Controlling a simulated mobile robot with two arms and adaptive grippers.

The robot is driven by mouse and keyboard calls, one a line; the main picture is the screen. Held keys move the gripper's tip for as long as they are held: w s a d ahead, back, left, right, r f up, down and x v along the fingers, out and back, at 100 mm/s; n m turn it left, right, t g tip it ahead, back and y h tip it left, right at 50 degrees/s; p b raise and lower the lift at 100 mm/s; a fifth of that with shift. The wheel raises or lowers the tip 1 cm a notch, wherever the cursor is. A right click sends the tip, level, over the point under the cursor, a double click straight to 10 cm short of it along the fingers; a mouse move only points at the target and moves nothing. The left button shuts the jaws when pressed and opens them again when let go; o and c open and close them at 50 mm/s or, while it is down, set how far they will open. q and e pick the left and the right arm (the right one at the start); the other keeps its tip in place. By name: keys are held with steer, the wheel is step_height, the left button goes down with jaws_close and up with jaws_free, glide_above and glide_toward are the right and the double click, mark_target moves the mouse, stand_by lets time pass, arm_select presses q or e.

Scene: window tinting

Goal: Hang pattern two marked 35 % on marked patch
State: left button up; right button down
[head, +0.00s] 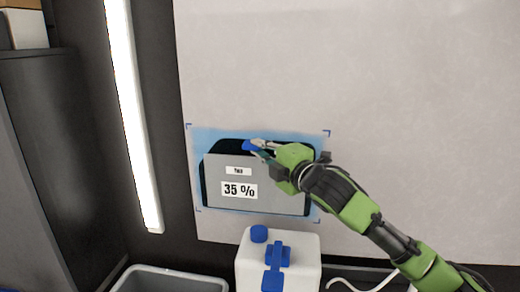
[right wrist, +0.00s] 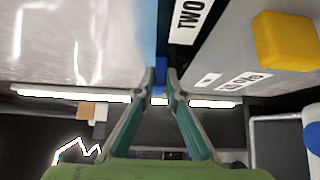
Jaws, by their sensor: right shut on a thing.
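Pattern two (head: 215,175) is a flat grey sheet with white labels reading "TWO" and "35 %". In the head view it lies over a dark rounded shape (head: 228,146) inside the light blue patch (head: 200,140), which has blue corner marks on the pale wall. My right gripper (head: 259,147) is at the sheet's top edge, with a small blue piece at its fingertips. Whether the sheet touches the wall is unclear. My left gripper is out of view.
A white canister (head: 305,250) with blue cap and handle stands below the patch. A grey bin (head: 170,277) is at lower left. A bright light strip (head: 133,110) runs left of the wall panel. A yellow block (right wrist: 284,42) shows in the wrist view.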

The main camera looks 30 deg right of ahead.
steer(key=shift+w+d, duration=0.2)
steer(key=shift+w, duration=0.15)
steer(key=shift+w+d, duration=0.1)
stand_by(0.3)
steer(key=shift+f, duration=0.1)
steer(key=c, duration=2)
jaws_free()
steer(key=shift+s, duration=0.2)
steer(key=shift+s+d, duration=0.2)
steer(key=shift+s, duration=2.8)
steer(key=shift+s+d, duration=0.15)
steer(key=shift+s, duration=2.8)
